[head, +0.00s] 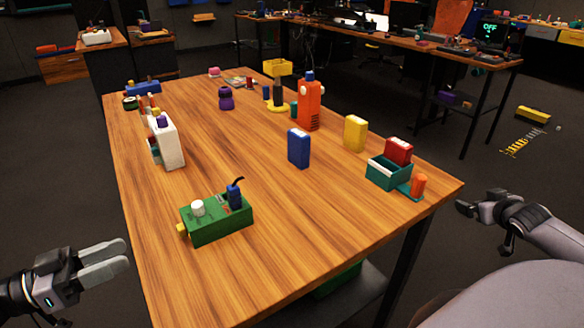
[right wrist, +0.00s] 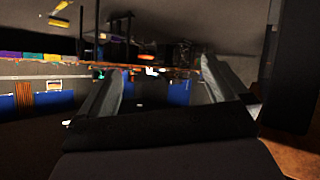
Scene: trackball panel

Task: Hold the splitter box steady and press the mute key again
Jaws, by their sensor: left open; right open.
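A green box (head: 218,224) stands near the front left of the wooden table; it appears to be the splitter box. A white round knob (head: 197,208) and a blue part (head: 235,196) with a dark curved lead are on its top. A small yellow piece (head: 181,228) sticks out of its left end. No label is readable, so I cannot tell which part is the mute key. My left gripper (head: 121,256) is open and empty, left of the table edge, apart from the box. My right gripper (head: 474,203) is open and empty beyond the table's right edge; its fingers show in the right wrist view (right wrist: 165,88).
On the table (head: 285,235) stand a white container (head: 166,142), a blue box (head: 298,148), a yellow box (head: 355,133), an orange-red bottle-like thing (head: 309,106) and a teal tray (head: 388,175) at the right edge. The wood around the green box is clear.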

